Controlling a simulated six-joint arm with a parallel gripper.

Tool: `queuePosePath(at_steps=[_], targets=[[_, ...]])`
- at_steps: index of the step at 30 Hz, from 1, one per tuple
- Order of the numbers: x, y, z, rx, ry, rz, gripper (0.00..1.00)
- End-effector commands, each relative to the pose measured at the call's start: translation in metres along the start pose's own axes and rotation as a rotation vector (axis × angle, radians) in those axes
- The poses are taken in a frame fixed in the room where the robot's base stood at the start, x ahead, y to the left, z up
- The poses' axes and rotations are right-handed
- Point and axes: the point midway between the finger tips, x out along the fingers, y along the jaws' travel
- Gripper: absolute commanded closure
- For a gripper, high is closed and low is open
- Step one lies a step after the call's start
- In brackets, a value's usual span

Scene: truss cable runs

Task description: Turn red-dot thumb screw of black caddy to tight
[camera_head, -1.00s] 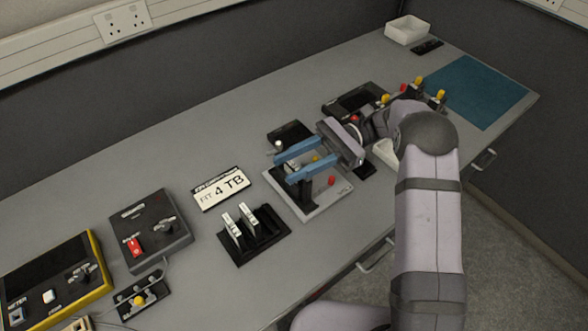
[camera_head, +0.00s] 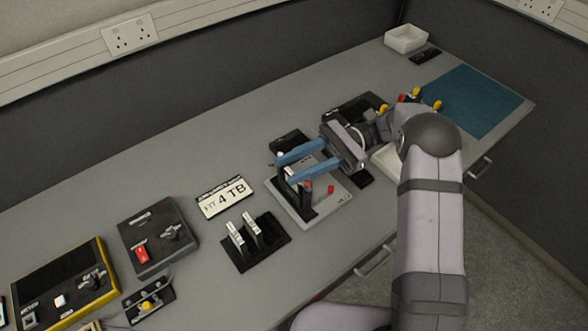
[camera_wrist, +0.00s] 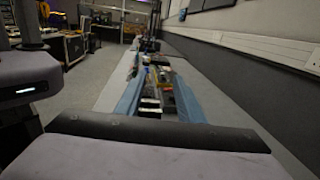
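A grey fixture plate (camera_head: 326,204) stands mid-bench, with a black upright part (camera_head: 299,198) on it that may be the black caddy. A small red dot (camera_head: 308,185) shows at the upright's top, and a red knob (camera_head: 331,189) stands to its right. I cannot tell which is the red-dot thumb screw. My gripper (camera_head: 285,169) has two blue fingers, spread apart above the fixture, and nothing shows gripped between them. They partly hide the fixture's far side. The fingers also show apart in the wrist view (camera_wrist: 158,92), with small bench items beyond, too small to identify.
A black rack with two light-faced units (camera_head: 255,246) and a "FIT 4 TB" sign (camera_head: 225,197) are to the left. Further left are a dark box with a red switch (camera_head: 158,240) and a yellow-edged meter (camera_head: 65,287). A white bin (camera_head: 406,38) and blue mat (camera_head: 475,98) are at right.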

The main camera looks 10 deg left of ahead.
Motion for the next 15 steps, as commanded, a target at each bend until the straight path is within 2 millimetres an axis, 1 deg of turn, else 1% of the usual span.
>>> queuePosePath(at_steps=[5, 9, 12, 15], targets=[[-0.024, 0.003, -0.032, 0.0, -0.022, -0.204, 0.65], [-0.045, 0.01, -0.064, 0.004, -0.017, -0.406, 0.65], [-0.057, 0.015, -0.082, 0.013, -0.004, -0.515, 0.65], [-0.063, 0.02, -0.093, 0.021, 0.008, -0.576, 0.65]])
